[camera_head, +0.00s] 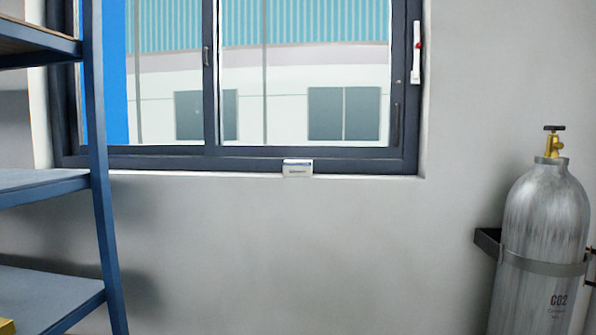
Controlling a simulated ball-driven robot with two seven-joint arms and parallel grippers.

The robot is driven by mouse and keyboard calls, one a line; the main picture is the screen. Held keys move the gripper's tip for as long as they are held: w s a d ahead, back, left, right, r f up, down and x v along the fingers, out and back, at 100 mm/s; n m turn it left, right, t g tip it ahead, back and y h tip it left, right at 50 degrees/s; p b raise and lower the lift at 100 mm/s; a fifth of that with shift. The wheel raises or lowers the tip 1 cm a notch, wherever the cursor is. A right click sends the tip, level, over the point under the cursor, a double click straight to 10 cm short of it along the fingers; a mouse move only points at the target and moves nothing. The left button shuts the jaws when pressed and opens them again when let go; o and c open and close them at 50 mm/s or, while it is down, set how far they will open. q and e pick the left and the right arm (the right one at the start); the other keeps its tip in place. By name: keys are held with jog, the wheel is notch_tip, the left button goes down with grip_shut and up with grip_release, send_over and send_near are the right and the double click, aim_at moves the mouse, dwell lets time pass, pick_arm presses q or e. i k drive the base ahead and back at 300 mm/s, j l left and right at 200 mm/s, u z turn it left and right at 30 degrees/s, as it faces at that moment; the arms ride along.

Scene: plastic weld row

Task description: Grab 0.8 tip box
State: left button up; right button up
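Neither of my grippers shows in the head view.
A grey CO2 cylinder (540,240) is strapped to the wall at the right. The wall (300,260) below the sill is bare.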

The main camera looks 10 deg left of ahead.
aim_at(291, 169)
jog(key=i, duration=0.95)
